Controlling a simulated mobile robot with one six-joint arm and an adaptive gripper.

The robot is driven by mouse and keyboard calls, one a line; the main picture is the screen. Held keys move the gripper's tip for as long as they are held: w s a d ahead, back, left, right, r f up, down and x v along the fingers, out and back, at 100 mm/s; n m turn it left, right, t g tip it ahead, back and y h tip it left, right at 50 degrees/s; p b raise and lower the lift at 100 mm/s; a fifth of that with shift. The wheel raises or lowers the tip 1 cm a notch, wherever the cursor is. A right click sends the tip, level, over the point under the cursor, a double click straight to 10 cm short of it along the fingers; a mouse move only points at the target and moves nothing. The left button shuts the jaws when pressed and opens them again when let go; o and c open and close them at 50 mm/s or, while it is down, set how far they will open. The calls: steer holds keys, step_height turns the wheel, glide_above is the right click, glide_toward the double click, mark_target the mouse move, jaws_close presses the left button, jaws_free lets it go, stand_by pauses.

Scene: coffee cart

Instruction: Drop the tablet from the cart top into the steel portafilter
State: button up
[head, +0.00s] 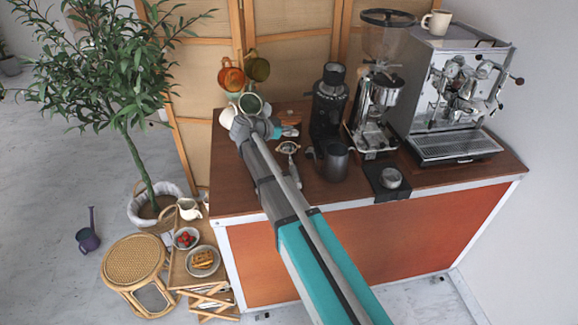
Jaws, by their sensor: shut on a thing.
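The steel portafilter (288,148) lies on the wooden cart top, its round basket towards the back and its handle pointing to the front. My gripper (289,131) is low over the cart top, just behind the portafilter basket and apart from it as far as I can tell. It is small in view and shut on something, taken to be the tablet. The tablet itself is too small or hidden to make out in the head view.
Mugs (231,76) hang behind my wrist. A brown item (290,116) sits behind the gripper.

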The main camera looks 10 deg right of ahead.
stand_by(0.3)
steer(key=o, duration=0.8)
steer(key=shift+c, duration=0.2)
steer(key=shift+r, duration=0.1)
